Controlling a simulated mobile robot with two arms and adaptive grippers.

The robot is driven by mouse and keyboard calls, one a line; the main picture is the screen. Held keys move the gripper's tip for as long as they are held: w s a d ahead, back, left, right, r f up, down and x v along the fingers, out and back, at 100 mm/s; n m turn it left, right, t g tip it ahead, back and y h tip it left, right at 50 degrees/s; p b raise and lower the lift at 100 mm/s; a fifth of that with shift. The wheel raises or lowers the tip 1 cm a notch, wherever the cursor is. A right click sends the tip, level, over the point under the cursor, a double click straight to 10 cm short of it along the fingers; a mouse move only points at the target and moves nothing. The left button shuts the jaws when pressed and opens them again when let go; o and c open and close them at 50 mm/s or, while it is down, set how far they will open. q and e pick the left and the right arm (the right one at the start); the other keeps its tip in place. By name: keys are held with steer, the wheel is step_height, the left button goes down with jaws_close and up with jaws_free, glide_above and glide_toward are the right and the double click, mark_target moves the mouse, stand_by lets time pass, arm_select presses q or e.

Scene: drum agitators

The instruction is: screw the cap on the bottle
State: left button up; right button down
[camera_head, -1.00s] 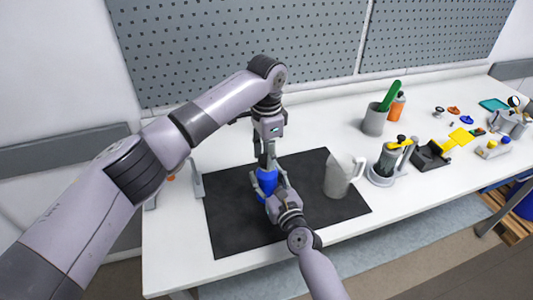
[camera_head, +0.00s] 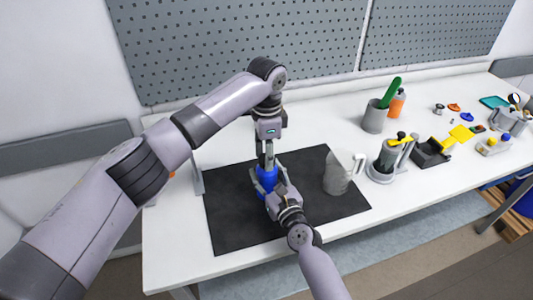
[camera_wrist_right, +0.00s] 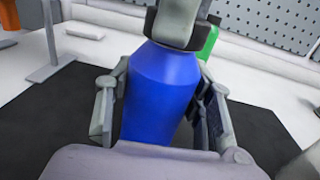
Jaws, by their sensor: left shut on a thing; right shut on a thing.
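The blue bottle (camera_head: 267,177) stands upright on the black mat (camera_head: 234,222). My right gripper (camera_head: 270,186) is shut around its body from the front; in the right wrist view the bottle (camera_wrist_right: 160,95) sits between the two fingers. My left gripper (camera_head: 267,158) points straight down and is shut at the bottle's top. In the right wrist view its grey fingers (camera_wrist_right: 175,22) cover the bottle's mouth. The cap is hidden by these fingers, so I cannot tell how it sits on the neck.
A clear jug (camera_head: 338,175) stands on the mat's right part, close to my right gripper. A grey cup (camera_head: 374,118) with a green tool and an orange bottle (camera_head: 397,102) stand behind. A grey stand (camera_head: 196,178) is at the mat's left edge. Small parts lie far right.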

arm_select(q)
steer(key=m, duration=0.6)
steer(key=shift+m, duration=0.3)
steer(key=m, duration=0.6)
steer(key=shift+m, duration=0.3)
steer(key=m, duration=1)
steer(key=shift+w+m, duration=0.1)
steer(key=shift+m, duration=0.2)
steer(key=m, duration=0.3)
steer(key=shift+d, duration=0.1)
steer(key=o, duration=0.7)
